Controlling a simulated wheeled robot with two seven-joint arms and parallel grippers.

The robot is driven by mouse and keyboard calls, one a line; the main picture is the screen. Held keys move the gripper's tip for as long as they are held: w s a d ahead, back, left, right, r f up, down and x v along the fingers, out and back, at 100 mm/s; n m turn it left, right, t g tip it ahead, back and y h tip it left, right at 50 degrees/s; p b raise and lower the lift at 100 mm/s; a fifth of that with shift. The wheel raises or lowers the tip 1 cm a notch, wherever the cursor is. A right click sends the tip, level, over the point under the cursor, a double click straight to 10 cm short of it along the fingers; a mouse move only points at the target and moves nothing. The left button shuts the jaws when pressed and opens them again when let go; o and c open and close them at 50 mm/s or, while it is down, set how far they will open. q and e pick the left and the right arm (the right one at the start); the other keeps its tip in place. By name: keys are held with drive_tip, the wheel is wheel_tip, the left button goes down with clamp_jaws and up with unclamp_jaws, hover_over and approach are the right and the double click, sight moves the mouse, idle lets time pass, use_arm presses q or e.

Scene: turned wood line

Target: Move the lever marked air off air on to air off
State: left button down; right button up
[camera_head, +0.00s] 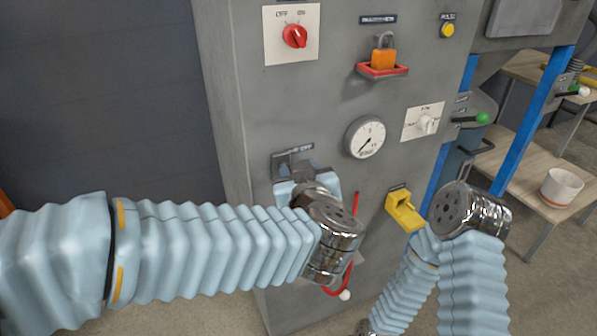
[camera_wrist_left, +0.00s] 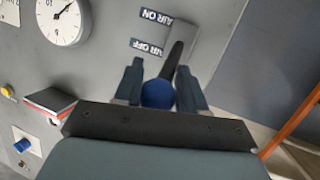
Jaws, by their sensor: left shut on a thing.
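The air lever shows in the left wrist view as a dark bar (camera_wrist_left: 175,58) with a round blue knob (camera_wrist_left: 158,94). It comes out of a grey plate on the cabinet. The AIR ON label (camera_wrist_left: 160,17) and the AIR OFF label (camera_wrist_left: 147,47) read upside down beside it. My left gripper (camera_wrist_left: 159,86) is shut on the knob, one finger on each side. In the head view my left gripper (camera_head: 302,180) is at the cabinet front below a dark label (camera_head: 293,149); my wrist hides the knob there. My right arm is at lower right, its gripper out of view.
The grey cabinet (camera_head: 235,90) carries a red OFF/ON switch (camera_head: 295,36), an orange padlock (camera_head: 383,58), a gauge (camera_head: 365,138), a white selector (camera_head: 425,124) and a yellow part (camera_head: 404,210). A red-handled part (camera_head: 356,205) is close right of my left wrist.

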use_arm(q)
drive_tip(key=shift+d+r, duration=0.25)
drive_tip(key=shift+r, duration=0.05)
idle(0.6)
drive_tip(key=c, duration=0.8)
unclamp_jaws()
drive_tip(key=shift+d+f, duration=0.1)
drive_tip(key=shift+o, duration=0.2)
drive_tip(key=shift+w, duration=0.1)
drive_tip(key=shift+f, duration=0.1)
drive_tip(key=a+v, duration=0.1)
drive_tip(key=v, duration=1.2)
drive_tip(key=shift+s+d, duration=0.45)
